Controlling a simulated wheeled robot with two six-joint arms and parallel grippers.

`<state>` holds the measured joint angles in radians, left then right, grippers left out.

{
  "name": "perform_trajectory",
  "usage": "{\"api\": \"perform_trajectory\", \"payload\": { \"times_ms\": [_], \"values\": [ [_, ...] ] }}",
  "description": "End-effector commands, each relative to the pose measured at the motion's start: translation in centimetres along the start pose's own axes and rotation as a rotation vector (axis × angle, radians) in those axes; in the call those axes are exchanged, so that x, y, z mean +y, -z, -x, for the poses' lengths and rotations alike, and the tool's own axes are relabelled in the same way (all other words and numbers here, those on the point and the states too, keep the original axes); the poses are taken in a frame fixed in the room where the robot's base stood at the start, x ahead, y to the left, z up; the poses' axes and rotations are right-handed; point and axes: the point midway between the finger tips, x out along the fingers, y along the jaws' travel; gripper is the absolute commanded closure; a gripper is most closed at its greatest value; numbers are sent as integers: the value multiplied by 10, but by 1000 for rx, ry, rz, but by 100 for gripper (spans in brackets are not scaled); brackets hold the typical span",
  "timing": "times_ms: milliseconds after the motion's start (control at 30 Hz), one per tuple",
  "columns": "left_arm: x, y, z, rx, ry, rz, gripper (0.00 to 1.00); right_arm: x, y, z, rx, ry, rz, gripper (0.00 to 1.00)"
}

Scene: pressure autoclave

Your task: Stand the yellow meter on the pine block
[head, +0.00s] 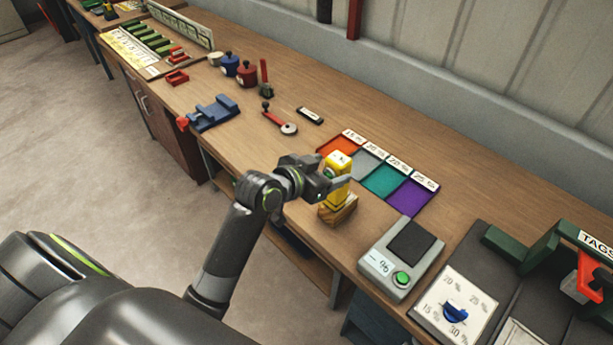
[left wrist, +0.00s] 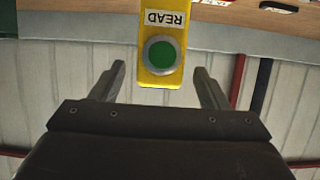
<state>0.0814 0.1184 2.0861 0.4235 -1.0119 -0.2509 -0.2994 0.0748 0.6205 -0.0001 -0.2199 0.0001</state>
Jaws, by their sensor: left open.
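The yellow meter (head: 338,163) is upright in the head view, and its lower end appears to rest on the pine block (head: 340,213) near the table's front edge. My left gripper (head: 338,184) is open at the meter, and its fingers hide part of it. In the left wrist view, the meter (left wrist: 162,52) shows upside down with a READ label and a green button. It lies between the two spread fingertips of my left gripper (left wrist: 160,78), with a gap on each side. The block is not seen there. My right gripper is not in view.
Coloured trays, including a purple one (head: 410,198), lie behind the block. A grey scale (head: 378,265) stands to its right, with a dial panel (head: 455,305) beyond. A blue vise (head: 213,112) and a red-handled tool (head: 280,120) are to the left. Bare table lies between.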

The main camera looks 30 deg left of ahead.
Motion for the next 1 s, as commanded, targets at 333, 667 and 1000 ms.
{"api": "perform_trajectory", "payload": {
  "times_ms": [333,667,1000],
  "values": [
    [-1,-1,59,-1,1,-5,31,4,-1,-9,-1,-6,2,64],
    [0,0,78,-1,0,0,31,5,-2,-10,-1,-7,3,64],
    [0,0,78,0,0,0,31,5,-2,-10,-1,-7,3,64]
  ]
}}
